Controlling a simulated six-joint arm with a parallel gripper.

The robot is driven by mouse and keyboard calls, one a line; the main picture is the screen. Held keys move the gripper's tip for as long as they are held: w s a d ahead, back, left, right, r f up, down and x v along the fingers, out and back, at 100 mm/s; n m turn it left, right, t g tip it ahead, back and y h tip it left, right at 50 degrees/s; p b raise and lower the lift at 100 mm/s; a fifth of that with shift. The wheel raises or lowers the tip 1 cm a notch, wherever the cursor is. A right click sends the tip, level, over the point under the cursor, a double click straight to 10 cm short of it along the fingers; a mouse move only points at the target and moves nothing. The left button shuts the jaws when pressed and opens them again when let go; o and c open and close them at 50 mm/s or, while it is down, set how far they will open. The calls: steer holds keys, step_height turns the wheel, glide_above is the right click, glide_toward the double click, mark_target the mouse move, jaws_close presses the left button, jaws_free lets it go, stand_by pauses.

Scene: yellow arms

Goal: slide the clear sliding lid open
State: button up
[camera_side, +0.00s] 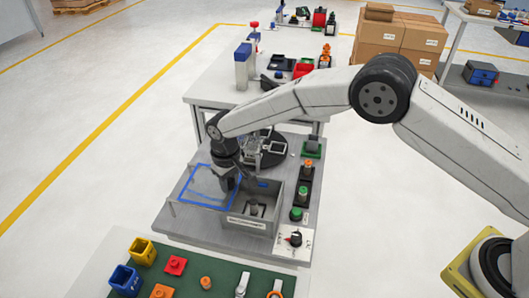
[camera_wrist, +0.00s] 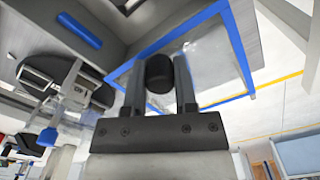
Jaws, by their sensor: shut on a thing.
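The clear sliding lid (camera_side: 207,186) has a blue frame and lies over the left part of the grey box (camera_side: 246,222). The right part of the box is uncovered, and a grey part (camera_side: 254,208) shows inside it. My gripper (camera_side: 229,182) is at the lid's right side. In the wrist view, the lid (camera_wrist: 215,60) fills the upper right, and my gripper (camera_wrist: 159,78) is shut on its black knob (camera_wrist: 159,70), with one finger on each side. The arm hides part of the box's back in the side view.
A green mat (camera_side: 190,272) with coloured blocks lies in front. A second table with bottles (camera_side: 242,68) is behind.

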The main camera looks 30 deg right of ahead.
stand_by(0.4)
steer(key=shift+w+a+f, duration=0.1)
steer(key=shift+w+a, duration=0.65)
steer(key=shift+a, duration=0.05)
steer(key=shift+w+a, duration=0.2)
steer(key=shift+a, duration=0.05)
stand_by(0.5)
steer(key=o, duration=0.6)
steer(key=shift+o, duration=0.2)
step_height(320, 180, up, 8)
steer(key=shift+f, duration=0.15)
stand_by(0.6)
steer(key=shift+d, duration=0.1)
